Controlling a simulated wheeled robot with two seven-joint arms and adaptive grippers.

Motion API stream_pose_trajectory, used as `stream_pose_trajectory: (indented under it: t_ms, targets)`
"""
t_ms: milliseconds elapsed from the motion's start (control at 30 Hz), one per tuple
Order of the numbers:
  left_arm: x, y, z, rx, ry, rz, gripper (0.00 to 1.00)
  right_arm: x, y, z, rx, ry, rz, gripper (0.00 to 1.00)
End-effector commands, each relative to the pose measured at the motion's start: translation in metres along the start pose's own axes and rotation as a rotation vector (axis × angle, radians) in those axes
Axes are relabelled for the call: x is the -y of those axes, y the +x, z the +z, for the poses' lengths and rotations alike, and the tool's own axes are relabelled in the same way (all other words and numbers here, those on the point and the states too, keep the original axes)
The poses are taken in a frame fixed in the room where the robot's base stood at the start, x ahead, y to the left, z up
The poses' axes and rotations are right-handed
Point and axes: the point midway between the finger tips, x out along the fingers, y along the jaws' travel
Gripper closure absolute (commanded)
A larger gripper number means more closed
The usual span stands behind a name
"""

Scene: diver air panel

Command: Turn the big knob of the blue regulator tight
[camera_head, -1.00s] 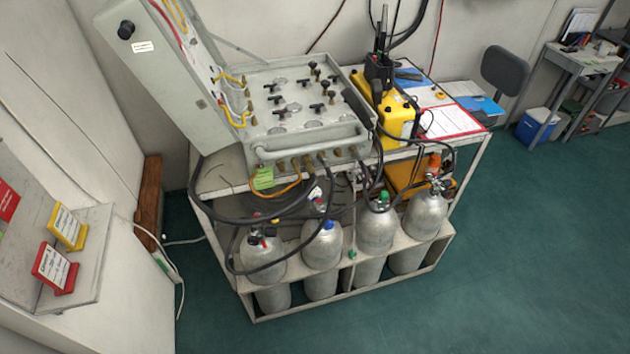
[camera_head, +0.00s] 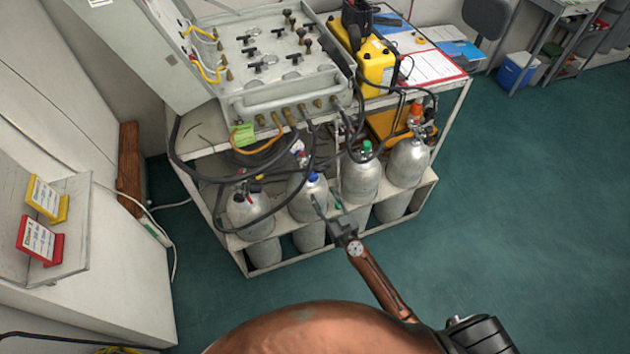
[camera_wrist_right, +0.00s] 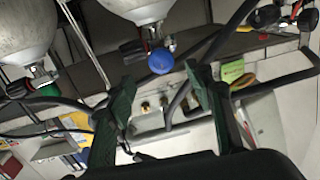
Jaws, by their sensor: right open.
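The blue regulator's round blue knob (camera_head: 313,177) sits on top of the second silver cylinder from the left, in the lower rack of the bench. In the right wrist view the blue knob (camera_wrist_right: 161,61) shows just beyond the fingertips, roughly centred between them. My right gripper (camera_head: 328,202) is open and empty in front of that cylinder, a little below and to the right of the knob. Its two dark green fingers (camera_wrist_right: 160,86) stand apart, with no contact visible. Most of the regulator body is hidden among hoses. My left gripper is not in view.
A green-topped cylinder (camera_head: 361,178) stands right of the blue one, and a darker-fitted cylinder (camera_head: 250,207) left. Black hoses (camera_head: 205,178) loop around the cylinder tops. The grey valve panel (camera_head: 285,70) is above. Open green floor (camera_head: 520,200) lies to the right.

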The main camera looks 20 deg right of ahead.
Motion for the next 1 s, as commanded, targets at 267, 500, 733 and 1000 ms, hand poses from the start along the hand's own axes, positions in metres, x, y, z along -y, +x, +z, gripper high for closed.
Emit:
stream_pose_trajectory:
  t_ms: [267,500,733,1000]
  targets:
    - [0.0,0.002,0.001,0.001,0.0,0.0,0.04,0.001,0.033,-0.009,-0.015,0.002,0.001,0.52]
    - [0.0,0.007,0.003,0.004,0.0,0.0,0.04,0.001,0.068,-0.006,-0.012,0.003,0.0,0.52]
    - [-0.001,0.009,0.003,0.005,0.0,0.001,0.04,0.001,0.08,-0.007,-0.011,0.003,0.001,0.52]
    - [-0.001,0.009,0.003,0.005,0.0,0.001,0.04,0.001,0.08,-0.007,-0.011,0.002,0.001,0.55]
